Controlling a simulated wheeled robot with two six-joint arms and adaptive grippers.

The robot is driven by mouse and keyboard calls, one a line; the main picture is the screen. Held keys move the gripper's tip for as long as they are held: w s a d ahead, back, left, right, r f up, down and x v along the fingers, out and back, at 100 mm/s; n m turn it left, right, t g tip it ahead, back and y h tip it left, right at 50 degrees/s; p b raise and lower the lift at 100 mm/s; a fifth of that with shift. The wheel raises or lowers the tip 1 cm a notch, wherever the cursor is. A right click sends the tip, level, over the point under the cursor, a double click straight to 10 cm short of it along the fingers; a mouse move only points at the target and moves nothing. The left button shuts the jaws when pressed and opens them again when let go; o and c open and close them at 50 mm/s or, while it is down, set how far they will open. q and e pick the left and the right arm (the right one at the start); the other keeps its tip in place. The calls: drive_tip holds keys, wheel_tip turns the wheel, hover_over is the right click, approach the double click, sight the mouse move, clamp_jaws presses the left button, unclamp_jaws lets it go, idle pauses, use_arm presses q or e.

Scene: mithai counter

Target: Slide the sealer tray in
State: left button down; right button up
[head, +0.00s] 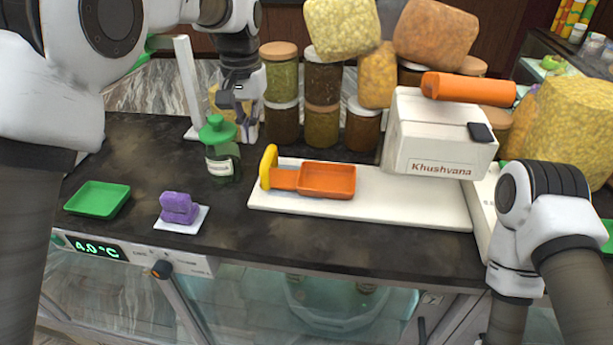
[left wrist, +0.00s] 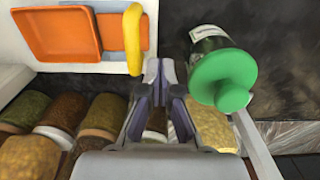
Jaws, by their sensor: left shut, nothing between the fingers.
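The sealer tray (head: 327,180) is orange and shallow, with an upright yellow handle (head: 268,167) at its left end. It lies on the white base board (head: 415,208), out to the left of the white sealer box (head: 437,140) marked Khushvana. My left gripper (head: 246,128) is shut and empty, behind and left of the handle, beside the green-capped bottle (head: 222,160). In the left wrist view, its fingertips (left wrist: 163,72) point between the yellow handle (left wrist: 133,40) and the bottle (left wrist: 222,75), apart from the handle. Only links of my right arm show; its gripper is not visible.
Several spice jars (head: 322,100) stand behind the board, with snack bags (head: 342,27) on top. An orange roll (head: 468,88) lies on the box. A green tray (head: 97,199) and a purple sponge-like block (head: 178,207) sit front left. Dark counter is bare in front of the bottle.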

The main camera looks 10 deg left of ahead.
use_arm(q)
drive_tip(key=shift+s+r, duration=0.15)
drive_tip(key=shift+s, duration=0.1)
drive_tip(key=shift+w, duration=0.2)
drive_tip(key=shift+s+f+b, duration=0.1)
drive_tip(key=shift+f+b, duration=0.8)
drive_tip(key=shift+f, duration=2.3)
